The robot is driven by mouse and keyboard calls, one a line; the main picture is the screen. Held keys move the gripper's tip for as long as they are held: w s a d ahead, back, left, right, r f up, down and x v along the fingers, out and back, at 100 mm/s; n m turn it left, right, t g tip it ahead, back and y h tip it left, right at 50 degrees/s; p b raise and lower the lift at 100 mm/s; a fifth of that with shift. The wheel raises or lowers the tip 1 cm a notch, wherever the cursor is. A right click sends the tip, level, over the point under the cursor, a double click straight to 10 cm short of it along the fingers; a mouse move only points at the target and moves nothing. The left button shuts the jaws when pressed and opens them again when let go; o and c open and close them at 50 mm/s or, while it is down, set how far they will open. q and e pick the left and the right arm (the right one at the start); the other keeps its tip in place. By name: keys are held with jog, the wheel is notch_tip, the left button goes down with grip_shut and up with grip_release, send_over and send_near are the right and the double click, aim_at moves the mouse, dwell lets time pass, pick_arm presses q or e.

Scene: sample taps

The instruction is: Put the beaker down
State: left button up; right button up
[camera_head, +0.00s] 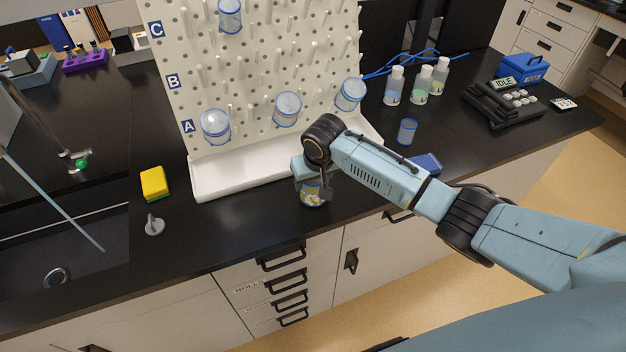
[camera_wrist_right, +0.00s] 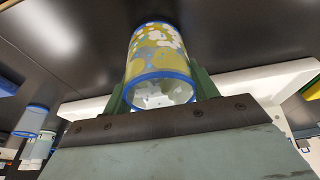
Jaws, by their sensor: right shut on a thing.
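The beaker (camera_head: 312,196), clear with blue rims and a mottled yellow and white pattern, is at the front part of the black counter, below the white pegboard. My right gripper (camera_head: 312,180) is shut on it, partly hiding it. In the right wrist view the beaker (camera_wrist_right: 158,52) sits between the two green fingers (camera_wrist_right: 160,92), with one blue rim facing the camera. I cannot tell whether its base touches the counter. My left gripper is not in view.
The pegboard (camera_head: 262,100) holds several blue-rimmed beakers above a white trough (camera_head: 235,178). A yellow sponge (camera_head: 154,182) lies left, near the sink. Another beaker (camera_head: 407,131), several bottles (camera_head: 394,86) and a black device (camera_head: 503,103) stand right.

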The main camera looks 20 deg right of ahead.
jog(key=shift+f, duration=0.2)
jog(key=o, duration=0.9)
jog(key=shift+f, duration=0.1)
jog(key=shift+o, duration=0.2)
jog(key=p+v, duration=0.1)
jog(key=v, duration=1.1)
